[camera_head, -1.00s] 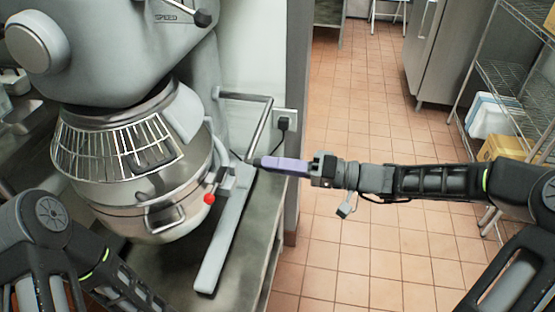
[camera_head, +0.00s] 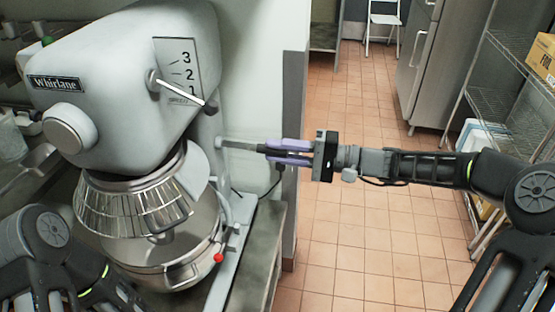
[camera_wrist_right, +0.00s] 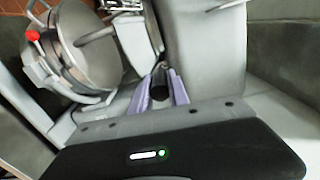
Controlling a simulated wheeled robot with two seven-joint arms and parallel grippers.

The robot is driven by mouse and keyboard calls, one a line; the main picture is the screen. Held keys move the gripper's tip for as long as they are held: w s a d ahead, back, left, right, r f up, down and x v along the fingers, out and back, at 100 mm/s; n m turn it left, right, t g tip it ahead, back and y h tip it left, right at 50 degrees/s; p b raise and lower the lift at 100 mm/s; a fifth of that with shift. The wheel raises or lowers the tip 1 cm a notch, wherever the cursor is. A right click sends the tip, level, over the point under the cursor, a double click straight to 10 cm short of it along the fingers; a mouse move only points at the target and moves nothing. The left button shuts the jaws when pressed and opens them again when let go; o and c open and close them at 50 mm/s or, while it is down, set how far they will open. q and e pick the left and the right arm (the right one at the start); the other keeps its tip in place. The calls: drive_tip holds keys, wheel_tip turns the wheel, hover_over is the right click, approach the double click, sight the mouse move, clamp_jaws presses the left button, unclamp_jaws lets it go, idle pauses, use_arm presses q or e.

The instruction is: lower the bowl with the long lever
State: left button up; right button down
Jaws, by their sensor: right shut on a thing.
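The mixer's steel bowl (camera_head: 180,262) hangs under the wire guard (camera_head: 130,208), with a gap at the right where part of its inside shows. The bowl with its side handle is also in the right wrist view (camera_wrist_right: 88,48). The long lever (camera_head: 242,145) sticks out from the mixer column toward the right. My right gripper (camera_head: 272,150) is shut on the lever's dark grip, its lavender fingers on either side of it. The dark grip end shows between the fingers in the right wrist view (camera_wrist_right: 160,88). My left gripper is out of view; only its arm shows.
A red knob (camera_head: 218,258) sits beside the bowl rim. The mixer head (camera_head: 120,70) with its speed lever (camera_head: 180,90) is above. The steel table edge (camera_head: 262,250) and a wall corner (camera_head: 293,130) are near my right arm. Tiled floor at the right is open.

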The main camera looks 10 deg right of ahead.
drive_tip(key=shift+w+d+r, duration=0.1)
drive_tip(key=shift+w+r, duration=0.05)
drive_tip(key=shift+r, duration=0.25)
drive_tip(key=c, duration=1.3)
unclamp_jaws()
drive_tip(key=shift+f, duration=0.15)
drive_tip(key=shift+f, duration=0.1)
drive_tip(key=shift+d, duration=0.25)
drive_tip(key=b+v, duration=0.2)
drive_tip(key=v, duration=0.5)
drive_tip(key=shift+d, duration=0.15)
